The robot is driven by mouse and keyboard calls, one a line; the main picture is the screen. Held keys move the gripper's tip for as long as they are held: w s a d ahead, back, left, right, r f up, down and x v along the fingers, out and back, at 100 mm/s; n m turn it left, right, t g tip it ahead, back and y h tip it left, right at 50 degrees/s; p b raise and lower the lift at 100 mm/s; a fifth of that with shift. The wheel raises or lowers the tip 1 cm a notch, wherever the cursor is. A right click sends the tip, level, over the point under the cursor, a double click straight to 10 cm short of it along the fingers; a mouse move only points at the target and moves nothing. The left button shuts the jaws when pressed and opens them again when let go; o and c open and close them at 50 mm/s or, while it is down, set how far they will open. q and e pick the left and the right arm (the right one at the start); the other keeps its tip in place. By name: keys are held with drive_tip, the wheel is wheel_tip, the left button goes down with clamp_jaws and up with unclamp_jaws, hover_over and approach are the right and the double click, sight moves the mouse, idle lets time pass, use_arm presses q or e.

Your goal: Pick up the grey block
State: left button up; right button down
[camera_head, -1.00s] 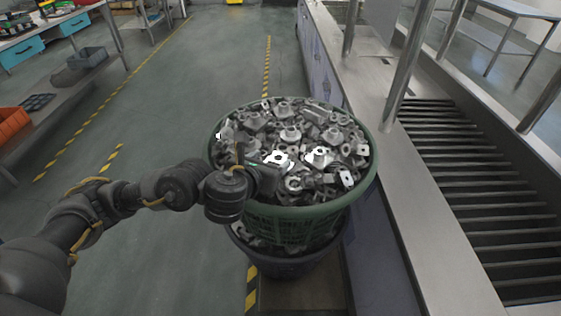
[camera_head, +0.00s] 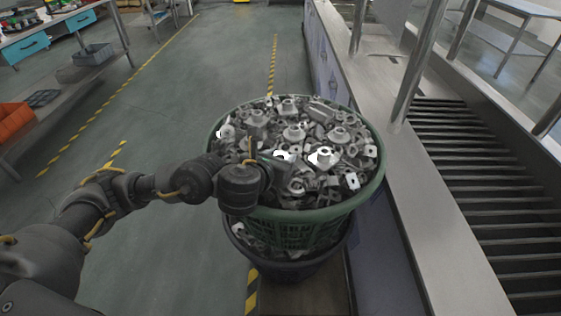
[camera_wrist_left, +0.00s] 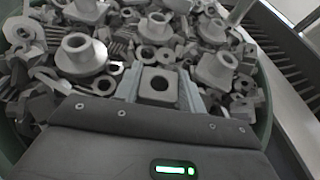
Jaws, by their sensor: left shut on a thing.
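My right gripper is not in view.
The green basket (camera_head: 377,172) is heaped with many grey metal parts and rests on a dark tub (camera_head: 290,268). A steel counter (camera_head: 405,205) with a slatted rack (camera_head: 480,190) is on the right. Open floor (camera_head: 190,90) lies to the left.

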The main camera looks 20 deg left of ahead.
use_arm(q)
drive_tip(key=shift+r, duration=0.15)
drive_tip(key=shift+r+p, duration=0.55)
drive_tip(key=shift+p, duration=0.15)
wheel_tip(320, 180, up, 3)
drive_tip(key=p, duration=0.2)
drive_tip(key=shift+f+p, duration=0.15)
drive_tip(key=shift+p, duration=0.25)
drive_tip(key=d+r+p+v, duration=0.1)
drive_tip(key=p+v, duration=0.7)
drive_tip(key=d+r+p+v, duration=0.1)
drive_tip(key=p+v, duration=0.7)
drive_tip(key=p, duration=0.1)
drive_tip(key=shift+w+r+p, duration=0.25)
drive_tip(key=shift+r+p, duration=0.05)
drive_tip(key=shift+r, duration=0.05)
drive_tip(key=shift+f, duration=0.1)
